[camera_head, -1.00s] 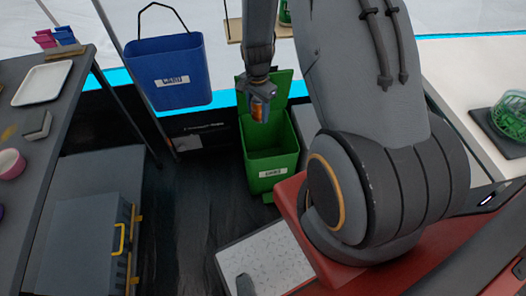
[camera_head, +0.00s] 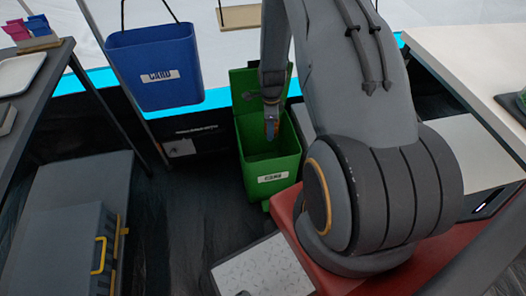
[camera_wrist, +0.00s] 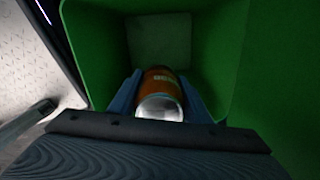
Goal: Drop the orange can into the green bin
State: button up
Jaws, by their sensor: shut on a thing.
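The orange can (camera_wrist: 160,88) is held between the two fingers of my gripper (camera_wrist: 160,100) in the wrist view, its silver end toward the camera. The green bin (camera_head: 271,170) stands on the dark floor with its lid raised at the back and a white label on its front.
A blue bin (camera_head: 155,72) hangs to the left of the green bin. A grey toolbox (camera_head: 75,250) with a yellow handle is at the lower left. A dark table (camera_head: 28,85) stands at the left edge, and a white counter (camera_head: 470,60) is on the right.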

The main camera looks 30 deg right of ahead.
jog(key=shift+f+b, duration=0.65)
jog(key=shift+f, duration=0.75)
jog(key=o, duration=1.1)
jog(key=shift+r+p, duration=0.5)
jog(key=shift+r, duration=3.45)
